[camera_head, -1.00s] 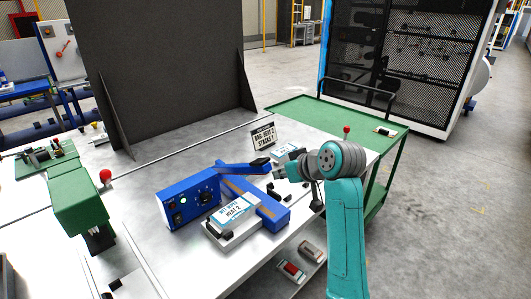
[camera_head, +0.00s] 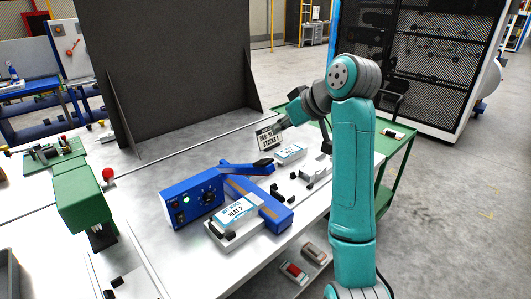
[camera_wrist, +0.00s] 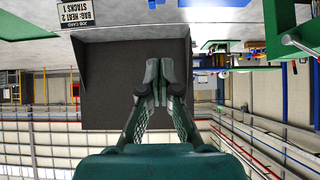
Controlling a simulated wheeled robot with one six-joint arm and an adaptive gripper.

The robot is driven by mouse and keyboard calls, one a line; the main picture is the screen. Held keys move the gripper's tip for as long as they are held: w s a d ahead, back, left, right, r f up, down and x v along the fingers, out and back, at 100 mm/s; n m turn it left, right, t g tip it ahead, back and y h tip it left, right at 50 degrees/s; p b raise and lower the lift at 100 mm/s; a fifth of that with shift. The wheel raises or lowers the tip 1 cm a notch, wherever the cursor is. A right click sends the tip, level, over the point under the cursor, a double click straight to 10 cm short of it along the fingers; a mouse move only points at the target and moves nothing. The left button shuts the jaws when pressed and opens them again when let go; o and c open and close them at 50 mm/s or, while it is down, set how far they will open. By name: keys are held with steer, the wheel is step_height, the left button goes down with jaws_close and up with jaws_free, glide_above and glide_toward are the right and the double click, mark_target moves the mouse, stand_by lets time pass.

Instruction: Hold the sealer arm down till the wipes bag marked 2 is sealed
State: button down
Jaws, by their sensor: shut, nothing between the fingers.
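The blue sealer (camera_head: 192,206) stands on the white table. Its blue sealer arm (camera_head: 245,169) reaches right, with a dark tip, above a blue base bar (camera_head: 262,207). The arm looks raised off the bar. The wipes bag marked 2 (camera_head: 236,216) is a white pack, labelled heat 2, lying against the front of the bar. Whether its end is sealed cannot be seen. My gripper (camera_head: 283,123) is beyond and above the sealer, near the job card, touching neither sealer arm nor bag. In the wrist view its fingers (camera_wrist: 162,80) are together and empty.
A job card (camera_head: 268,138), also in the wrist view (camera_wrist: 76,13), reads heat 2, stacks 1. Another white pack (camera_head: 290,153) and small dark parts lie right of the sealer. A dark panel (camera_head: 165,70) stands behind. A green press (camera_head: 80,200) is left; a green cart (camera_head: 398,145) is right.

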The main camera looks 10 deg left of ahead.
glide_above(265, 160)
steer(key=w+a, duration=0.1)
step_height(265, 160, down, 6)
steer(key=shift+a+f, duration=0.15)
steer(key=shift+f, duration=0.1)
steer(key=f, duration=0.2)
steer(key=d+f, duration=0.1)
steer(key=shift+s, duration=0.3)
steer(key=shift+s+d+f, duration=0.1)
steer(key=shift+s+f, duration=0.1)
steer(key=shift+f, duration=0.2)
